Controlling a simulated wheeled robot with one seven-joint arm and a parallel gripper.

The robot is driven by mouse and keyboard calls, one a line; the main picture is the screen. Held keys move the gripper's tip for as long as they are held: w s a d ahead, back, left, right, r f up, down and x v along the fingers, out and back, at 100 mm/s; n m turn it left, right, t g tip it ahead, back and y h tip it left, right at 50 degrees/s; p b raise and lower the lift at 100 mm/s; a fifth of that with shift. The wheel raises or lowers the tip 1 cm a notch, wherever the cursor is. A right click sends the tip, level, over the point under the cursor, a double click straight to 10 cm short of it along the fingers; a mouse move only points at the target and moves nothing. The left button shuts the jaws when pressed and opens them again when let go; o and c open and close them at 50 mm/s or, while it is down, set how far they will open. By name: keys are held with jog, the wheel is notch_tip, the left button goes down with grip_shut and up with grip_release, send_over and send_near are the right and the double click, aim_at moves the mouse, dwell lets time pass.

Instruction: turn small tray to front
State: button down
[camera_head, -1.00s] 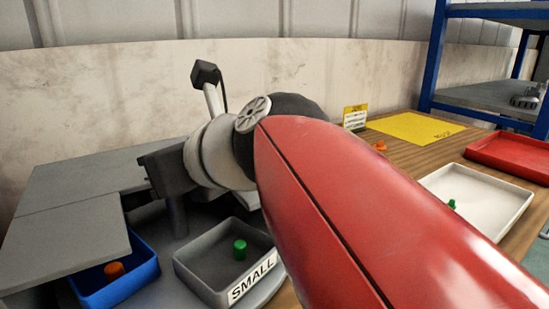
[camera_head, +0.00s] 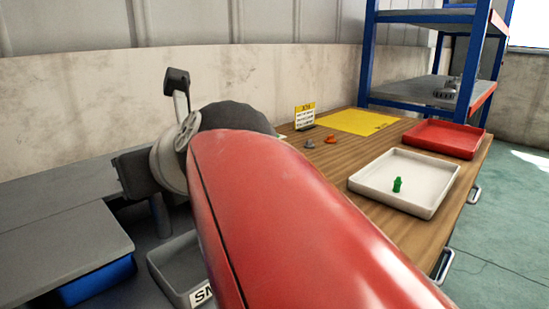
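The small tray (camera_head: 168,278) is a grey open tray at the bottom left of centre. Only part of its white label shows, with the letters "SM"; my red arm covers the rest and most of the inside. The label faces toward the camera and to the right. My gripper (camera_head: 158,215) is a dark block at the end of my arm, pointing down above the back of the tray. Its fingertips are mostly hidden, so its opening and any contact with the tray cannot be told.
A blue tray (camera_head: 98,284) sits left, mostly under a grey cover (camera_head: 55,255). Right, a wooden table (camera_head: 325,170) holds a white tray (camera_head: 425,208) with a green part (camera_head: 397,185), a red tray (camera_head: 445,138), orange parts (camera_head: 330,139), a yellow mat (camera_head: 357,122) and a sign (camera_head: 305,115).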

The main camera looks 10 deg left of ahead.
dwell(0.4)
jog(key=c, duration=1.5)
grip_release()
jog(key=shift+o, duration=0.2)
jog(key=shift+s, duration=0.1)
jog(key=v, duration=0.7)
jog(key=shift+s+d, duration=0.2)
jog(key=shift+d, duration=0.05)
jog(key=shift+d+r, duration=0.1)
